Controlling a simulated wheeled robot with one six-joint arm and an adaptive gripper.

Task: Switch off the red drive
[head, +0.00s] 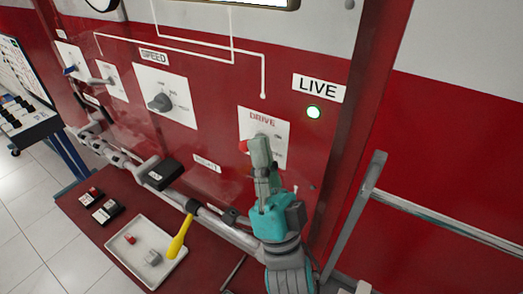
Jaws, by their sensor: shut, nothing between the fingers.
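The drive switch sits on a white plate marked DRIVE (277,126) on the red panel. A small red part of the drive switch (243,147) shows just left of my fingertips; the rest of the switch is mostly hidden behind them. My gripper (259,146) is shut and empty, its fingers pointing up in front of the plate. I cannot tell whether the fingers touch the switch. The lamp (314,112) under the LIVE label (318,88) glows green.
A grey SPEED knob (160,102) and more switches are to the left. Below are a shelf with a white tray (136,262), a yellow-handled tool (180,237) and black boxes (108,211). A grey rail (440,218) stands at right.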

